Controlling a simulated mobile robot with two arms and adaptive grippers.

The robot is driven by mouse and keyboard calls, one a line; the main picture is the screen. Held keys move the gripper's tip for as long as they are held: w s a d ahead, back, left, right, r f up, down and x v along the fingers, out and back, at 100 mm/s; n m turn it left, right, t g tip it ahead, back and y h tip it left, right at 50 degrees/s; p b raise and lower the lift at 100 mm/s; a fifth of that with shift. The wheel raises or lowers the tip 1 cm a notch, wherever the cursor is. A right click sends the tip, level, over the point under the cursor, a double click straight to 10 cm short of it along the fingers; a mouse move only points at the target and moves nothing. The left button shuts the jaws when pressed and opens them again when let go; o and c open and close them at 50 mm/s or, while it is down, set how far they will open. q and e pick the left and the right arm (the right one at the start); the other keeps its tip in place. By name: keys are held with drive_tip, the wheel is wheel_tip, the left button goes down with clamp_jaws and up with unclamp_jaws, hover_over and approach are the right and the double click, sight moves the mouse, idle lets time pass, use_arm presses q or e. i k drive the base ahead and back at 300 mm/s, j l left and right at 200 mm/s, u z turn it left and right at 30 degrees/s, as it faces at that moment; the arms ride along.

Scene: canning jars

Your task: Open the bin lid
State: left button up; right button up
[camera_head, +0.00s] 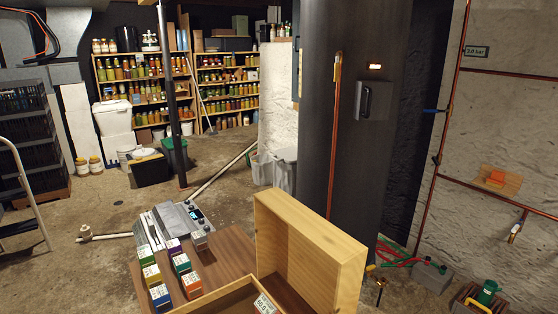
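Neither of my grippers shows in the head view. Several containers could be the bin, and I cannot tell which one is meant. Grey plastic bins (284,172) stand on the floor left of the dark tank, partly hidden behind it. A black tub (151,171) with a pale and yellow top stands on the floor at the back left. A white bucket (113,119) with a lid on it sits on a white box near the shelves. A wooden box (224,298) at the bottom centre has its lid (316,240) standing upright.
Small coloured boxes (181,263) and a grey device (170,222) stand on a brown table (213,262). The large dark tank (333,120) blocks the centre right. Jar shelves (128,81) line the back. A pipe (221,170) lies across the floor, which is otherwise open centre left.

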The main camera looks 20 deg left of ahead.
sight(288, 155)
drive_tip(key=u, duration=0.85)
drive_tip(key=j+u, duration=0.15)
drive_tip(key=u, duration=0.3)
drive_tip(key=k+j+u, duration=0.1)
drive_tip(key=j+u, duration=0.15)
drive_tip(key=u, duration=0.15)
drive_tip(key=j+u, duration=0.15)
drive_tip(key=u, duration=0.3)
drive_tip(key=j+u, duration=0.2)
drive_tip(key=u, duration=0.2)
drive_tip(key=i+j+z, duration=0.25)
drive_tip(key=i+j, duration=0.65)
drive_tip(key=i+z, duration=0.15)
drive_tip(key=i, duration=0.8)
drive_tip(key=i+j+z, duration=0.2)
drive_tip(key=i, duration=0.8)
drive_tip(key=i+z, duration=0.15)
drive_tip(key=i, duration=0.9)
drive_tip(key=i+j+z, duration=0.15)
drive_tip(key=i, duration=0.85)
drive_tip(key=i+l+z, duration=0.25)
drive_tip(key=i+z, duration=0.6)
drive_tip(key=i, duration=0.2)
drive_tip(key=i+z, duration=0.4)
drive_tip(key=i, duration=0.15)
drive_tip(key=i+j+z, duration=0.3)
drive_tip(key=i+z, duration=0.15)
drive_tip(key=i, duration=0.1)
